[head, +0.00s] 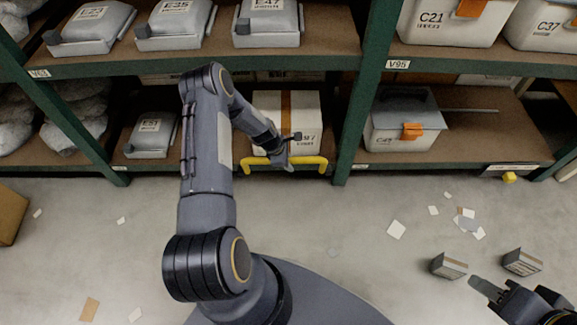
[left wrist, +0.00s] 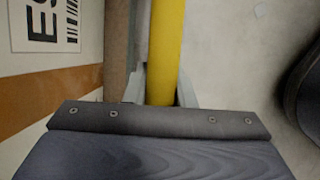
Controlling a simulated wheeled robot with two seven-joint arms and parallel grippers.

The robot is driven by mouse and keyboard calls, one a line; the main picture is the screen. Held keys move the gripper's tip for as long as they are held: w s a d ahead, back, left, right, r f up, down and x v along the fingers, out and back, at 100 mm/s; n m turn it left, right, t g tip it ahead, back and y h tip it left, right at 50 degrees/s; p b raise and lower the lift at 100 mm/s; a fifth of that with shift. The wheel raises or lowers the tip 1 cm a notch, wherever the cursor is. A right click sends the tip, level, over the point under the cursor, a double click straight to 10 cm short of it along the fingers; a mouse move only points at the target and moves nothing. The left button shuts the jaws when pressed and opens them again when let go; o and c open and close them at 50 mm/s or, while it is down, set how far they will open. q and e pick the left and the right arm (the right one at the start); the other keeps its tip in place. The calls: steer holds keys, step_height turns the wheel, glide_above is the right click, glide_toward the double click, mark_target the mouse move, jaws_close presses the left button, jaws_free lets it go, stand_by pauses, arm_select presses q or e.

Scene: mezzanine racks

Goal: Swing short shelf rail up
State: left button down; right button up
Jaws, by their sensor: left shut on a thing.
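The short shelf rail (head: 310,160) is a yellow bar with bent ends, across the front of the lower shelf in the middle bay.
A white box with an orange stripe (head: 270,105) stands behind the rail on the lower shelf (head: 225,158). Green uprights (head: 350,130) flank the bay. Two small boxes (head: 449,265) (head: 522,262) and paper scraps lie on the floor. A yellow knob (head: 509,178) is on the right shelf edge.

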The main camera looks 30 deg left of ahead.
arm_select(q)
steer(key=shift+w+a+r+b, duration=0.1)
steer(key=shift+w+a+b, duration=0.15)
steer(key=shift+w+a, duration=0.25)
steer(key=shift+w+a+r+b, duration=0.1)
steer(key=shift+w+a+b, duration=0.15)
steer(key=shift+w, duration=0.4)
steer(key=c, duration=1.2)
jaws_free()
steer(key=p+v, duration=0.3)
steer(key=v, duration=0.4)
steer(key=shift+s+r, duration=0.2)
steer(key=shift+r, duration=0.05)
steer(key=shift+a, duration=0.1)
